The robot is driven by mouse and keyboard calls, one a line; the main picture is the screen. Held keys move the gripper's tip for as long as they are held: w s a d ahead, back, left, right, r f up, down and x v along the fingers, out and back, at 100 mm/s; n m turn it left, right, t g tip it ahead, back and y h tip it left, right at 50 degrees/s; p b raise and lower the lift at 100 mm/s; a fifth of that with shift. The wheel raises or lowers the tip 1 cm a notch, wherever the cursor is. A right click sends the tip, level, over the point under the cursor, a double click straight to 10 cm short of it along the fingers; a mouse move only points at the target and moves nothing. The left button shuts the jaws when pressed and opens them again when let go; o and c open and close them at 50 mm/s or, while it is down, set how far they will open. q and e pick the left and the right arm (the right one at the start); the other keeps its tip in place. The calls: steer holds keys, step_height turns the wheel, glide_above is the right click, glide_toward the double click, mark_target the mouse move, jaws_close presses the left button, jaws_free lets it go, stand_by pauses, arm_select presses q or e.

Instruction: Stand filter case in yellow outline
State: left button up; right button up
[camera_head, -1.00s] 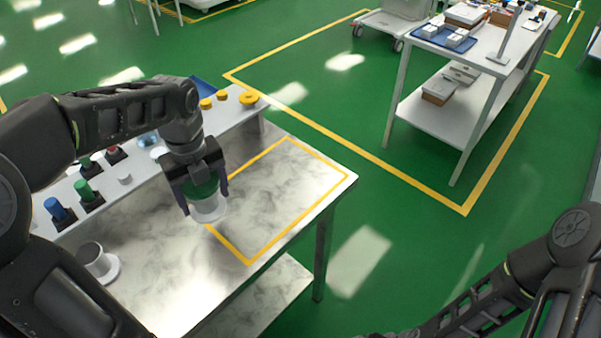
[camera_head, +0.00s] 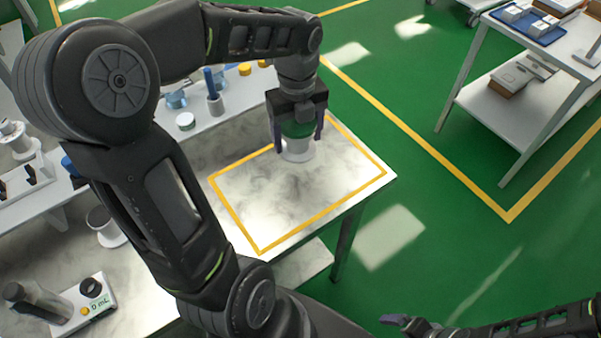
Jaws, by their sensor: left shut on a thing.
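The filter case (camera_head: 296,152) is a short cylinder with a green upper part and a whitish lower part. My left gripper (camera_head: 298,138) is shut on its green part from above and holds it about upright. The yellow outline (camera_head: 323,213) is a rectangle on the marbled bench top. In the picture the case is over the far side of the outline, hiding part of its far line. I cannot tell whether its base touches the bench. My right gripper (camera_head: 405,323) shows only in part at the bottom edge, away from the bench, and its opening is unclear.
A raised white shelf (camera_head: 228,112) runs along the bench's back, with a blue-handled item in a grey holder (camera_head: 214,103) and yellow caps. A grey cup (camera_head: 104,226) and a scale (camera_head: 87,308) stand on the left. The outline's near part is bare. Another table (camera_head: 500,115) stands at right.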

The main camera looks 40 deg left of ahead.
arm_select(q)
steer(key=shift+f+p, duration=0.3)
steer(key=shift+f, duration=2.85)
steer(key=shift+f, duration=0.1)
steer(key=shift+f, duration=1.8)
steer(key=shift+f, duration=0.15)
steer(key=o, duration=1.5)
step_height(320, 180, up, 12)
steer(key=shift+r, duration=0.2)
